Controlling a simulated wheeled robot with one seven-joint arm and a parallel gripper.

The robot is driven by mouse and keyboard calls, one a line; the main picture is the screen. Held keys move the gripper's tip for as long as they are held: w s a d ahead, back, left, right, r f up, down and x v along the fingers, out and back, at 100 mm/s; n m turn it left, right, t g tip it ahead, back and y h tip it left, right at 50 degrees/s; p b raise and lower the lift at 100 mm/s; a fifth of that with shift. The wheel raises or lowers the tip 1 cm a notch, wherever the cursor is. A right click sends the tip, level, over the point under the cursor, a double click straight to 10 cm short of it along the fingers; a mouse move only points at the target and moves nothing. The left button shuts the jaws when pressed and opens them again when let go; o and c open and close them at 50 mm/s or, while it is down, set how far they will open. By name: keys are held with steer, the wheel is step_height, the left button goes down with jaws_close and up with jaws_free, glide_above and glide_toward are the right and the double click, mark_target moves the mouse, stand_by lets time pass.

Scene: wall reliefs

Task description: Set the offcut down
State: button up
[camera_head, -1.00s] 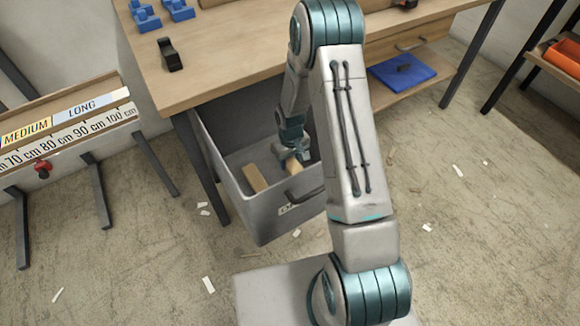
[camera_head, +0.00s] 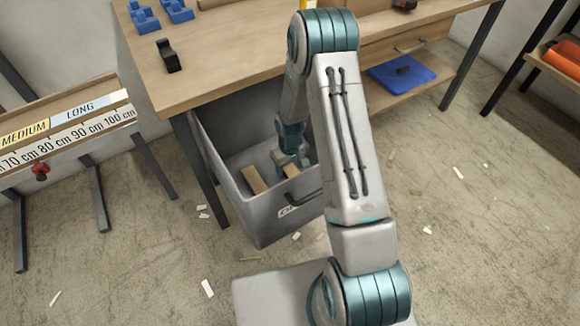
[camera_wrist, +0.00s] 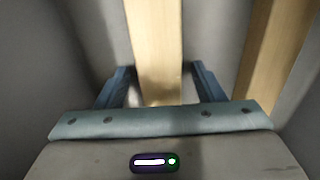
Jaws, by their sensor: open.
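The grey bin (camera_head: 262,212) stands under the workbench's left end. Two pale wooden offcuts are inside it. One offcut (camera_head: 291,171) is at my gripper (camera_head: 293,163), deep in the bin; the arm hides part of it. In the wrist view this offcut (camera_wrist: 155,45) lies between the two blue fingers of my gripper (camera_wrist: 163,88), with a gap on each side. My gripper is open. The other offcut (camera_head: 255,180) leans or lies to the left in the bin. In the wrist view a second wooden piece (camera_wrist: 275,55) is right of the fingers.
The bin walls surround my gripper closely. The workbench (camera_head: 225,75) is above and behind the bin, with blue blocks and a black tool on top. A measuring rack (camera_head: 75,125) stands left. White scraps litter the floor.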

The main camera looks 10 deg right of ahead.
step_height(320, 180, up, 12)
steer(key=p, duration=0.3)
step_height(320, 180, up, 15)
steer(key=m, duration=0.2)
glide_above(290, 169)
steer(key=s, duration=0.8)
steer(key=s+r, duration=0.4)
steer(key=s, duration=0.3)
steer(key=s+r+m+t, duration=0.1)
steer(key=s+r, duration=0.3)
steer(key=s, duration=0.3)
steer(key=shift+s+d+r, duration=0.25)
steer(key=shift+s+r, duration=0.1)
